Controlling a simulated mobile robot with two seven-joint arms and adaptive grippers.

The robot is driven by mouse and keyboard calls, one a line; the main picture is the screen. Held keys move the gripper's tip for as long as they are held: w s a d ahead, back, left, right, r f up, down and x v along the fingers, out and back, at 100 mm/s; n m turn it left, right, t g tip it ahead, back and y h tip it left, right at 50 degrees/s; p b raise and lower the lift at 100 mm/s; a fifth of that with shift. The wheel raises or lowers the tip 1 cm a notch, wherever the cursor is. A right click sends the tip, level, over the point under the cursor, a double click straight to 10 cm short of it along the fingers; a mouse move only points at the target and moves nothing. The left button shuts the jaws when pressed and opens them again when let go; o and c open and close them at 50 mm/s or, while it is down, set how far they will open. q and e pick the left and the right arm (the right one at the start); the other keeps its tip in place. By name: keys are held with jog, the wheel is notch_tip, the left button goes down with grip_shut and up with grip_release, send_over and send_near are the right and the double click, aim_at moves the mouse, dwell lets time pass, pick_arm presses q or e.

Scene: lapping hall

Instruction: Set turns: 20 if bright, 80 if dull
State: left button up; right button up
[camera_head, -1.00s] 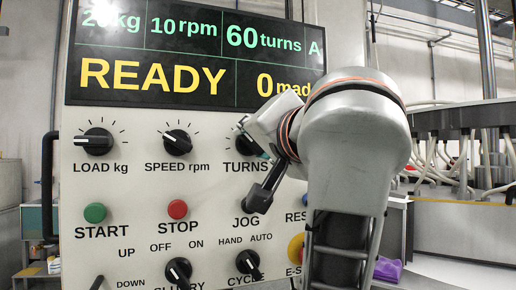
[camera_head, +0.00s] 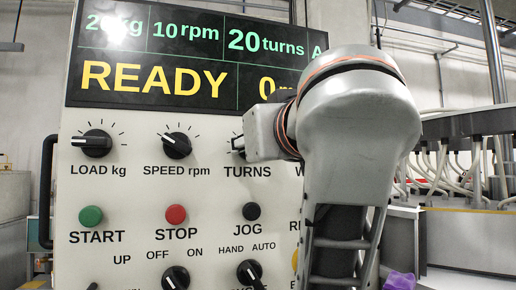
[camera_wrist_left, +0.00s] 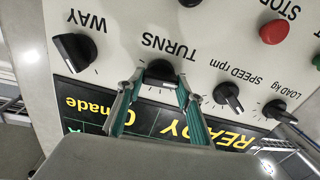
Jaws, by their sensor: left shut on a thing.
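The control panel (camera_head: 215,203) is pale, with a dark display (camera_head: 195,55) on top reading 20 kg, 10 rpm, 20 turns, and READY with a 0 below. The black TURNS knob (camera_wrist_left: 160,68) sits between the green-lined fingers of my left gripper (camera_wrist_left: 160,82), which is shut on it. In the head view the TURNS knob (camera_head: 238,145) is mostly hidden behind my arm, and the gripper's fingers are hidden too. My right gripper is not in view. No lapped part shows clearly enough to judge as bright or dull.
The LOAD knob (camera_head: 97,143) and SPEED knob (camera_head: 176,145) are left of TURNS; the WAY knob (camera_wrist_left: 74,51) is on its other side. Below are the green START (camera_head: 91,216), red STOP (camera_head: 176,215) and black JOG (camera_head: 252,211) buttons. A machine with hoses stands at right.

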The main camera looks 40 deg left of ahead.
pick_arm(q)
jog(key=shift+r+n, duration=0.1)
jog(key=shift+n, duration=0.8)
jog(key=o, duration=1.1)
notch_tip(320, 180, up, 10)
jog(key=shift+a+f, duration=0.1)
